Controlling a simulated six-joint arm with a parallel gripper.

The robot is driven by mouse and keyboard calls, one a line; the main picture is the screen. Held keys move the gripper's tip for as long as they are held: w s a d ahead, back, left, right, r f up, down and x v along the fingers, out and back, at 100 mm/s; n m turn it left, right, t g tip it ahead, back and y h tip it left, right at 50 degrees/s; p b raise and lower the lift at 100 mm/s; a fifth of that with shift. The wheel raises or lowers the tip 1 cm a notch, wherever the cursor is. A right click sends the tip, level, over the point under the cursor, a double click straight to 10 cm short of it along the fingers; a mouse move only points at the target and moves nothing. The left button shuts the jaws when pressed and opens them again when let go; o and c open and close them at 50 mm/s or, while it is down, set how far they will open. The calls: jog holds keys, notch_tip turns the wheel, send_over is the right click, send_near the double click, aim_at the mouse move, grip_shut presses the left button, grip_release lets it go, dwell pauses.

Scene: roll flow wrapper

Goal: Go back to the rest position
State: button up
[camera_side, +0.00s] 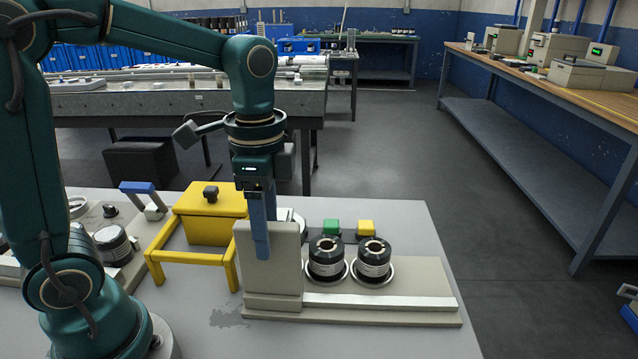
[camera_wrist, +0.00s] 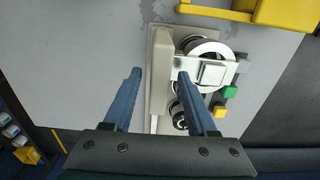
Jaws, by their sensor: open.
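My gripper (camera_side: 259,246) points straight down beside the beige upright plate of the wrapper fixture (camera_side: 277,258). One blue finger overlaps the plate in the side view; whether it touches cannot be told. In the wrist view, the two blue fingers of my gripper (camera_wrist: 158,76) are spread apart with nothing held between them, and the upright plate (camera_wrist: 160,70) lies below the gap. Two black and silver rolls, a left one (camera_side: 326,264) and a right one (camera_side: 373,264), stand upright on the fixture base to the right of the plate.
A yellow box on a yellow frame (camera_side: 190,257) stands close to the left of my gripper. A green block (camera_side: 331,227) and a yellow block (camera_side: 366,228) sit behind the rolls. A blue-handled device (camera_side: 141,189) stands farther left. The table front (camera_side: 400,343) is clear.

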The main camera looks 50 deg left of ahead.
notch_tip(320, 180, up, 5)
jog(key=shift+s+a+r, duration=0.1)
jog(key=shift+a, duration=0.05)
notch_tip(320, 180, down, 5)
jog(key=shift+f, duration=0.2)
jog(key=w+d, duration=0.6)
notch_tip(320, 180, up, 5)
jog(key=w+a+r+n+t, duration=0.2)
jog(key=w+a+n, duration=0.3)
jog(key=a+n, duration=0.1)
jog(key=shift+d+f, duration=0.15)
jog(key=shift+f, duration=1.3)
jog(key=shift+d+f, duration=0.15)
jog(key=shift+f, duration=1.25)
